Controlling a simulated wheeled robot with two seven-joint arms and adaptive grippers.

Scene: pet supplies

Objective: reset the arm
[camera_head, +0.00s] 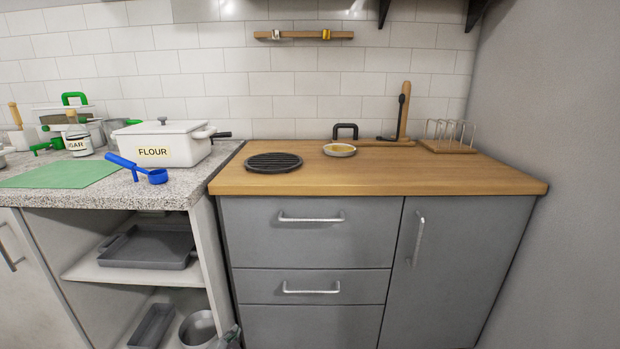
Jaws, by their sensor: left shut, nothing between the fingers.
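Only a small grey part of my left gripper (229,337) shows, at the bottom edge of the head view. It is low in front of the cabinets, beside the lower shelf opening and well below the countertops. It is shut and holds nothing that I can see. Most of it and its arm are cut off by the frame. My right gripper and arm are not in view.
The wooden counter (400,181) holds a black round trivet (274,162), a small dish (339,150) and a wire rack (449,136). The granite counter holds a FLOUR container (162,144) and blue scoop (137,169). Shelves below hold a grey tray (147,247) and a pot (197,328).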

